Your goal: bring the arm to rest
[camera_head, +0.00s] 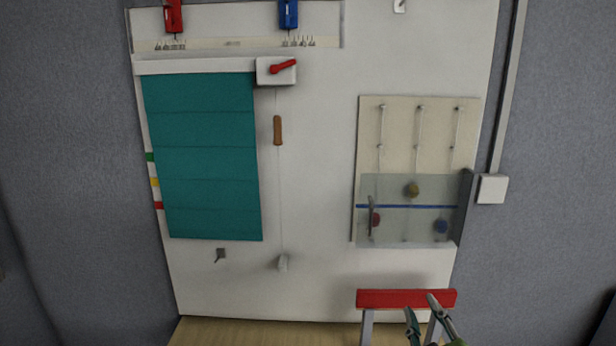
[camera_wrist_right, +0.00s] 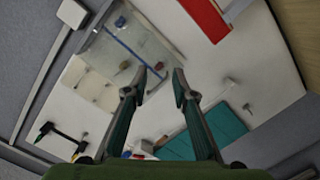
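My right gripper (camera_head: 421,305) is at the bottom right of the head view, in front of the red-topped stand (camera_head: 405,299). In the right wrist view its two fingers (camera_wrist_right: 161,80) are apart with nothing between them. They point toward the white wall board, and no contact with anything shows. My left gripper is in neither view.
The white board (camera_head: 315,190) carries a teal blind (camera_head: 203,155), a cord with a brown handle (camera_head: 278,130), a red-levered box (camera_head: 276,71) and a panel with a clear cover (camera_head: 395,190). A wooden surface (camera_head: 260,333) lies below. Grey wall flanks the board.

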